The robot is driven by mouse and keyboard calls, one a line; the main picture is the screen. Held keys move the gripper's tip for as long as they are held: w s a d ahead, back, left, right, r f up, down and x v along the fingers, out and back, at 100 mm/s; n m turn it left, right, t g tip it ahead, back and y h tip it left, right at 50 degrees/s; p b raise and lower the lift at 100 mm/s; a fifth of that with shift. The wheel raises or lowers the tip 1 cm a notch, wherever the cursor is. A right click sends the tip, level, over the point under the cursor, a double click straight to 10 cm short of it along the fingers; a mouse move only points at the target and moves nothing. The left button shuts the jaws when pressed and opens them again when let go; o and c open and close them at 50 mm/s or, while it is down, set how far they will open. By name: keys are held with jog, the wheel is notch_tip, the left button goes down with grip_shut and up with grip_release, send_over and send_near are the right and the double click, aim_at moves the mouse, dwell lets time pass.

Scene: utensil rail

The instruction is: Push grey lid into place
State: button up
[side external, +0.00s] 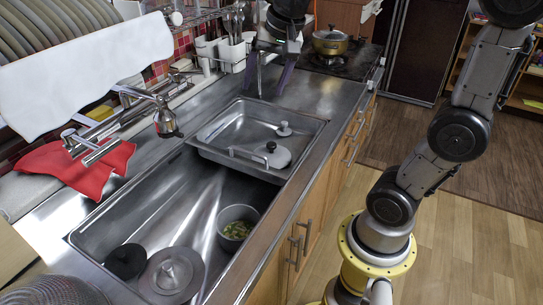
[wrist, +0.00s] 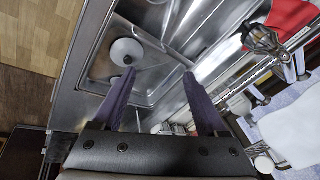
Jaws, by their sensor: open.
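A grey lid with a dark knob (side external: 279,157) lies in the shallow steel tray (side external: 313,124) set over the far part of the sink, near the tray's front handle. A smaller light knob-like piece (side external: 284,129) is behind it in the tray. Another grey lid (side external: 172,272) rests in the deep basin at the near end. My gripper (side external: 266,97) has purple fingers, open and apart, above the counter just beyond the tray's far edge. In the wrist view my gripper (wrist: 159,74) is empty, and a round light lid (wrist: 127,51) shows ahead of the left finger.
A bowl with green contents (side external: 237,223) and a black round item (side external: 126,261) are in the basin (side external: 150,215). The faucet (side external: 165,119) and red cloth (side external: 75,172) are at the left. A brass pot (side external: 330,42) stands on the stove behind. Utensil holders (side external: 232,52) stand beside my gripper.

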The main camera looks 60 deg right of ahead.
jog(key=w+d+f+m+g, duration=0.1)
jog(key=w+d+f+m, duration=0.25)
jog(key=w+d, duration=0.25)
jog(key=m+g, duration=0.3)
send_over(271, 144)
jog(key=shift+y, duration=0.4)
jog(key=f, duration=1.9)
jog(key=shift+w+d+f, duration=0.25)
jog(key=shift+d+f, duration=0.05)
jog(key=shift+s+a+f, duration=0.1)
jog(key=shift+f, duration=0.9)
jog(key=shift+s+a+f, duration=0.1)
jog(key=shift+s+f, duration=0.05)
jog(key=shift+f, duration=0.8)
jog(key=shift+s+a+f, duration=0.1)
jog(key=shift+f, duration=0.9)
grip_shut()
